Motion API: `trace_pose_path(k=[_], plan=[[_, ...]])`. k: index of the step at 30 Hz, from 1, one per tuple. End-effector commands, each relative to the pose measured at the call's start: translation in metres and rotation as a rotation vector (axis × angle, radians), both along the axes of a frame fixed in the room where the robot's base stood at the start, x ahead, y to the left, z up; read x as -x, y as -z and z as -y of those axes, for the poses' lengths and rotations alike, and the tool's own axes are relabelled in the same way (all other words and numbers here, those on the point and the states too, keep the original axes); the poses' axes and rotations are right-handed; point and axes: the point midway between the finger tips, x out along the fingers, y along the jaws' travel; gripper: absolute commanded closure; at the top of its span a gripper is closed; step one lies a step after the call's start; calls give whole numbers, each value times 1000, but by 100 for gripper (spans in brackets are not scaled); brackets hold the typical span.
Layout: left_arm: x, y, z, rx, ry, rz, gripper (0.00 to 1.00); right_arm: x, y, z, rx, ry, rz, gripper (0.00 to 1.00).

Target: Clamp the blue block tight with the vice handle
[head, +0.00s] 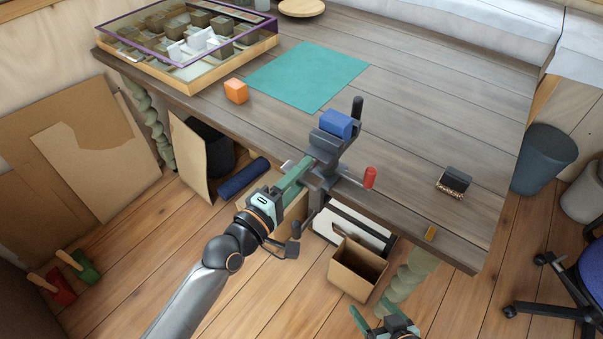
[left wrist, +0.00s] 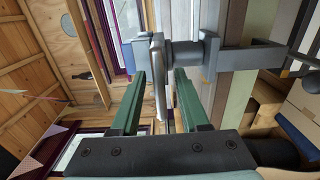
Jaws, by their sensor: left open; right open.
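The blue block (head: 337,123) sits at the top of the grey vice (head: 330,146), which is fixed at the table's front edge. My left gripper (head: 303,172) is at the front of the vice, below the block. In the left wrist view its green fingers (left wrist: 158,85) are open on either side of the grey vice handle bar (left wrist: 159,60), with visible gaps. The vice's screw and body (left wrist: 195,55) lie just beyond. Whether the block touches both jaws cannot be told. My right gripper (head: 385,318) is open and empty low at the bottom edge, away from the vice.
An orange cube (head: 236,91), a teal mat (head: 308,76), a glass-topped case (head: 180,70) and a black brush (head: 454,182) are on the table. A cardboard box (head: 357,272) stands below. The table's right side is mostly clear.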

Motion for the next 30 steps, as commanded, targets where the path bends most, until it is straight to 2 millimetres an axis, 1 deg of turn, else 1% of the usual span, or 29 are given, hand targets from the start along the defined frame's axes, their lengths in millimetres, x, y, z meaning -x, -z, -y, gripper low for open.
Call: trace_pose_path(k=[2, 14, 15, 30], plan=[[0, 0, 0, 0, 0, 0, 55, 0, 0, 0, 0, 0, -1, 16], [0, 0, 0, 0, 0, 0, 99, 0, 0, 0, 0, 0, 0, 16], [0, 0, 0, 0, 0, 0, 100, 0, 0, 0, 0, 0, 0, 16], [0, 0, 0, -13, 0, 8, 100, 0, -2, 0, -1, -1, 2, 16]])
